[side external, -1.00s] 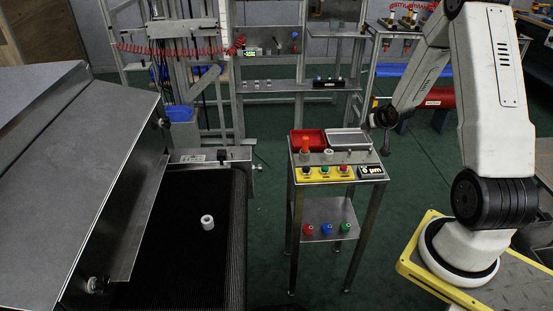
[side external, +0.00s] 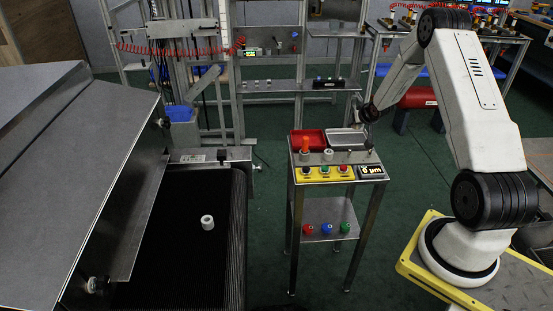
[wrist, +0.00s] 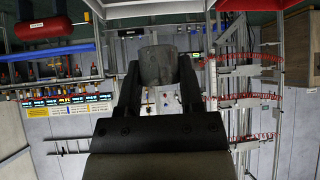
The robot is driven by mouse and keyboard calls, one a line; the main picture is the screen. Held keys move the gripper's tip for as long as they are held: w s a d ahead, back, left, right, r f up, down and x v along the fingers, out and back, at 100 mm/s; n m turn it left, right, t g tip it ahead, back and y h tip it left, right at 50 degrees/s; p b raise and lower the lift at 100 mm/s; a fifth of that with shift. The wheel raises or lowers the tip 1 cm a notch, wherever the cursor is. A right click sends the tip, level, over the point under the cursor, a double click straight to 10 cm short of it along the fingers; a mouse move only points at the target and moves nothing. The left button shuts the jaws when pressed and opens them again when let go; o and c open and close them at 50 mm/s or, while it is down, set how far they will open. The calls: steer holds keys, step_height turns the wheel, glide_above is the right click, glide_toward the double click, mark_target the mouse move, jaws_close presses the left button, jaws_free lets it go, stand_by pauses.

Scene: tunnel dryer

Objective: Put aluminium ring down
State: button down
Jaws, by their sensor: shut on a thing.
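My gripper (wrist: 158,75) is shut on a grey ring-like piece, the aluminium ring (wrist: 156,62), held between the two dark fingers in the wrist view. In the side view my gripper (side external: 360,120) is small and dark, above the back right of the small stand, near the grey tray (side external: 346,140). The held ring is too small there to make out clearly. The red tray (side external: 307,139) is beside the grey tray, on its left.
A white ring (side external: 207,222) lies on the black conveyor belt (side external: 180,270). Metal racks (side external: 290,85) stand behind.

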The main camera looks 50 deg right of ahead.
glide_above(345, 137)
steer(key=s+a, duration=0.2)
steer(key=shift+s+f, duration=0.2)
steer(key=shift+f, duration=2.35)
steer(key=shift+d, duration=0.1)
steer(key=shift+w+d+f, duration=0.15)
steer(key=shift+w+f, duration=0.05)
steer(key=shift+f, duration=1.6)
steer(key=shift+f, duration=0.15)
steer(key=shift+c, duration=1.2)
jaws_free()
steer(key=shift+r, duration=0.2)
